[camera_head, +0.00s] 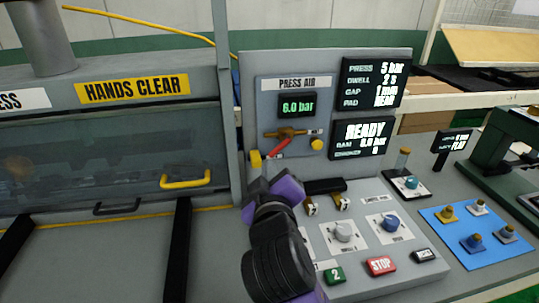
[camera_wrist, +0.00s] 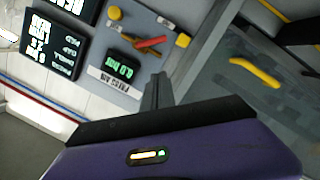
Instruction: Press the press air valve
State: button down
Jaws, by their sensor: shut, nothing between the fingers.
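The press air valve (camera_head: 285,133) is on the grey PRESS AIR panel, below a green display reading 6.0 bar. It has a brass body and a red lever slanting down to the left. In the wrist view the valve (camera_wrist: 152,43) appears turned over, beyond the fingertips. My gripper (camera_head: 257,180) is in front of the panel's lower left, below the valve. In the wrist view its dark fingers (camera_wrist: 158,82) are together and empty, apart from the lever in the picture. Whether they touch the panel is hard to tell.
A yellow knob (camera_head: 316,144) sits right of the valve. A control box (camera_head: 355,230) with dials and a red STOP button (camera_head: 381,265) stands at lower right. The press guard (camera_head: 110,150) with a yellow handle (camera_head: 187,180) is at left. A blue mat (camera_head: 460,250) holds several small parts.

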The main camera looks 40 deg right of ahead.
aim_at(276, 151)
jog(key=p+x, duration=0.1)
jog(key=x, duration=0.3)
jog(key=f+p+x, duration=0.1)
jog(key=x, duration=0.3)
jog(key=s+d+x, duration=0.1)
jog(key=x, duration=0.2)
jog(key=shift+w+d+f+p, duration=0.2)
jog(key=shift+w+p, duration=0.1)
jog(key=shift+p, duration=0.1)
jog(key=shift+w+d+f, duration=0.1)
jog(key=shift+d+f, duration=0.45)
jog(key=shift+d+f+n, duration=0.15)
jog(key=shift+f+n, duration=0.4)
jog(key=shift+n, duration=0.65)
jog(key=shift+s+d+f+n+h, duration=0.15)
jog(key=shift+n+h, duration=0.1)
jog(key=shift+n, duration=0.25)
jog(key=shift+s+d+f+n+h, duration=0.1)
jog(key=shift+f+n+h, duration=0.15)
jog(key=shift+n, duration=0.25)
jog(key=shift+s+d+f+n+t+h, duration=0.1)
jog(key=shift+s+d+f+n+h, duration=0.1)
jog(key=shift+n, duration=0.55)
jog(key=shift+s+d+f+n+t+h, duration=0.1)
jog(key=shift+d+f+n, duration=0.1)
jog(key=shift+n, duration=0.5)
jog(key=shift+s+d+f+n+t+h, duration=0.1)
jog(key=shift+d+n, duration=0.1)
jog(key=shift+n, duration=0.55)
dwell(1.6)
